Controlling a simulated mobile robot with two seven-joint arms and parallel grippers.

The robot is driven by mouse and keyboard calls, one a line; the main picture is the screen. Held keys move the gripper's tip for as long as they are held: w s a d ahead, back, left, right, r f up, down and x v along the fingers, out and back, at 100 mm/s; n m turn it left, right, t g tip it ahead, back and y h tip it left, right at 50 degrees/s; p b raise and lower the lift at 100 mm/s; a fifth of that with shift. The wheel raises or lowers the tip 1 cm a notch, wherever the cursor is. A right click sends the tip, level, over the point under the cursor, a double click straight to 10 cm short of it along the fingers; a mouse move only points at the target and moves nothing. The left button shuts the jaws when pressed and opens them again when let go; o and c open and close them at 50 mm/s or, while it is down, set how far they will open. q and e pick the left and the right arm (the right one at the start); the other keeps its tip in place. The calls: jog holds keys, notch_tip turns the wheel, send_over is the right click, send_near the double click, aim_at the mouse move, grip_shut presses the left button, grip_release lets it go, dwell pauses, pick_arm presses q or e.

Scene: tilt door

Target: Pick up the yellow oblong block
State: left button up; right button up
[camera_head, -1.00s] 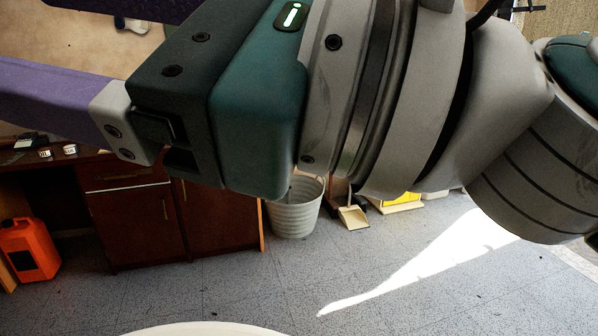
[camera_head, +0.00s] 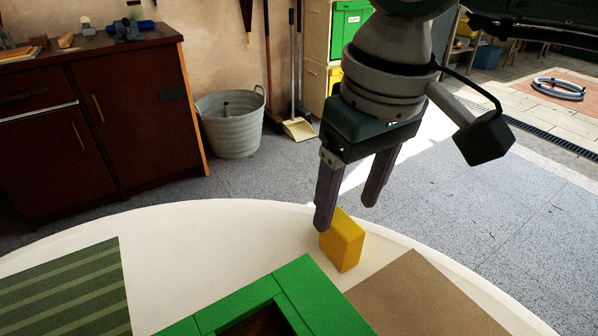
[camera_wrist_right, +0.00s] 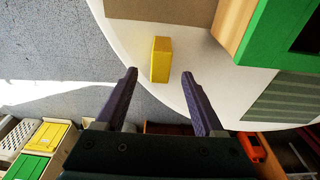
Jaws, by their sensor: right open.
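The yellow oblong block (camera_head: 343,243) stands on the white round table (camera_head: 200,228) near its far edge in the head view. In the right wrist view the yellow block (camera_wrist_right: 161,60) lies ahead of the fingertips, between their lines. My right gripper (camera_head: 346,214) is open, its purple fingers pointing down above and just behind the block. One finger overlaps the block's upper left in the head view; contact cannot be told. The right wrist view shows the fingers (camera_wrist_right: 160,72) spread with nothing between them. My left gripper is not in view.
On the table, a green-framed box (camera_head: 297,290) stands in front of the block, a brown mat (camera_head: 425,297) lies to the right and a striped green mat (camera_head: 75,290) to the left. A bucket (camera_head: 232,125) and a dark cabinet (camera_head: 135,110) stand on the floor beyond.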

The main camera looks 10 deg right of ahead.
aim_at(345, 224)
jog(key=f, duration=0.2)
jog(key=f+b, duration=0.1)
jog(key=f, duration=0.2)
jog(key=shift+w+a+f, duration=0.15)
jog(key=shift+w+f, duration=0.05)
jog(key=shift+f, duration=0.15)
grip_shut()
dwell(0.3)
